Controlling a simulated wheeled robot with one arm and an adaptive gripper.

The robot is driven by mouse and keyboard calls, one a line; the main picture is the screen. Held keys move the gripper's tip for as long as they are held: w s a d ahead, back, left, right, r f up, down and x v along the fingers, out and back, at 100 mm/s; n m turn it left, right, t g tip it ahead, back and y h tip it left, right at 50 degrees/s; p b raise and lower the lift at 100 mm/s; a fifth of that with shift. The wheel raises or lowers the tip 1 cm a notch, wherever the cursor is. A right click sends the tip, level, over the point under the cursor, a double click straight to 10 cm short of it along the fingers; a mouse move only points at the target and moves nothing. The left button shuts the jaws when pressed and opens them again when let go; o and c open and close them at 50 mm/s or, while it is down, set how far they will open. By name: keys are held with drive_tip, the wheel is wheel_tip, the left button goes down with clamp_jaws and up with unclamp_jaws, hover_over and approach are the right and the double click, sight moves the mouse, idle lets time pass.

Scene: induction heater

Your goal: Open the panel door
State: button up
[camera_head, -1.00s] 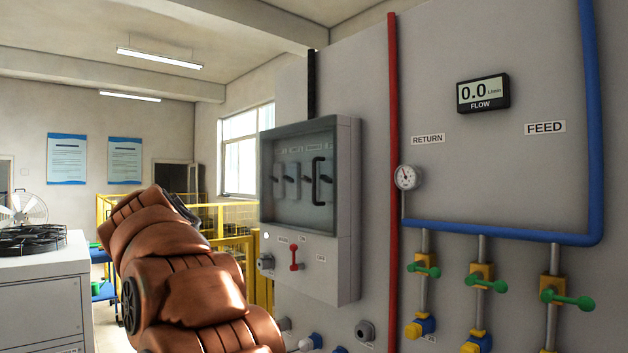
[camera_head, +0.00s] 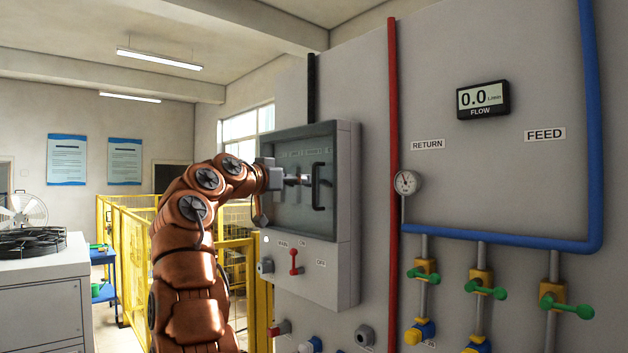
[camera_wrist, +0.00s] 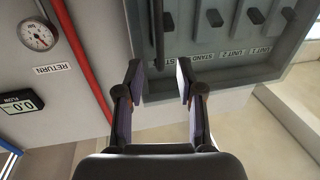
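The panel door (camera_head: 285,213) is a grey-framed, see-through door on a wall-mounted grey box, and it looks closed. Its black vertical bar handle (camera_head: 317,186) is on the door's right side. The handle also shows in the upside-down wrist view (camera_wrist: 157,35), in line with the gap between my fingers. My gripper (camera_wrist: 160,80) is open, with nothing between its pads; the handle shows beyond the fingertips, apparently not gripped. In the head view my gripper (camera_head: 298,181) is in front of the door, just left of the handle, and hides some switches behind the glass.
A red lever switch (camera_head: 294,262) and knobs sit below the door. A red pipe (camera_head: 393,150) runs up the wall to its right, with a gauge (camera_head: 407,182) beside it. Yellow railing (camera_head: 130,245) stands at the left behind my arm.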

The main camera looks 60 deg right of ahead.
sight(313, 180)
drive_tip(key=d+p, duration=0.1)
drive_tip(key=d, duration=0.1)
drive_tip(key=d+p, duration=0.1)
drive_tip(key=d, duration=0.1)
drive_tip(key=d+p, duration=0.1)
drive_tip(key=d, duration=0.1)
drive_tip(key=shift+s+d+r, duration=0.2)
drive_tip(key=shift+s, duration=0.05)
drive_tip(key=shift+d+f+p, duration=0.2)
drive_tip(key=shift+d+p, duration=0.3)
drive_tip(key=shift+d, duration=0.15)
clamp_jaws()
